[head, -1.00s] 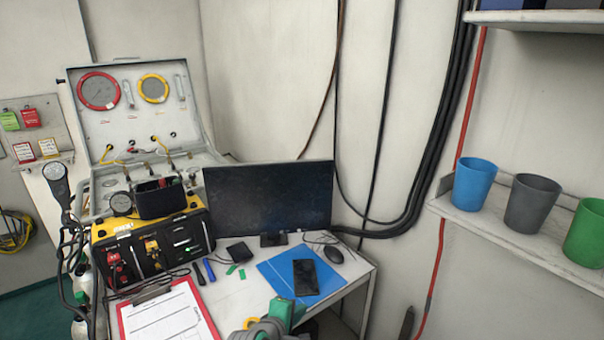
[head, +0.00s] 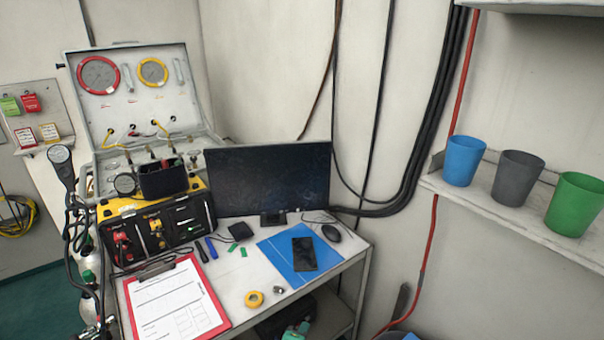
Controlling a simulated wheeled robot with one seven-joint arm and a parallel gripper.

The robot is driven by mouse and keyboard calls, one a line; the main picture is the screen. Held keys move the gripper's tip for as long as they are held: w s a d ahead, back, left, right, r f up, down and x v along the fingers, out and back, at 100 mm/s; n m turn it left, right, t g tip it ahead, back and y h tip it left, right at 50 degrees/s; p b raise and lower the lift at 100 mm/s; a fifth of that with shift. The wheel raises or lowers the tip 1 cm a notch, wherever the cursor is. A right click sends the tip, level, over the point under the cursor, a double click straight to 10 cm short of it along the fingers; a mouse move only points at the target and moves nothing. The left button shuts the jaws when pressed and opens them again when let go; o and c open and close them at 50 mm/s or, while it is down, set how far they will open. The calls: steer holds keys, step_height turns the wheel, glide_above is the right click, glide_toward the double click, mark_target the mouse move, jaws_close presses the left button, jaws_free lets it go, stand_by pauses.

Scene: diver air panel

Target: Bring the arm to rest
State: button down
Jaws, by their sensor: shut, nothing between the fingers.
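The desk holds a red clipboard (head: 178,303), yellow tape (head: 254,299), a blue folder (head: 275,250) with a phone (head: 304,254), and a monitor (head: 268,178). The gauge panel case (head: 130,80) stands behind. A shelf (head: 500,207) with cups is at right.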

steer(key=s+f+m+t+y, duration=0.15)
steer(key=s+f, duration=0.25)
steer(key=s, duration=0.6)
steer(key=s+f+m+y, duration=0.2)
steer(key=s+f+m, duration=0.15)
steer(key=s, duration=0.65)
steer(key=s+r+m+t, duration=0.1)
steer(key=s+r+m, duration=0.3)
steer(key=s, duration=0.6)
steer(key=s+r+m+t, duration=0.1)
steer(key=s+r+m, duration=0.3)
steer(key=s, duration=0.6)
steer(key=shift+r, duration=0.6)
steer(key=shift+a, duration=0.1)
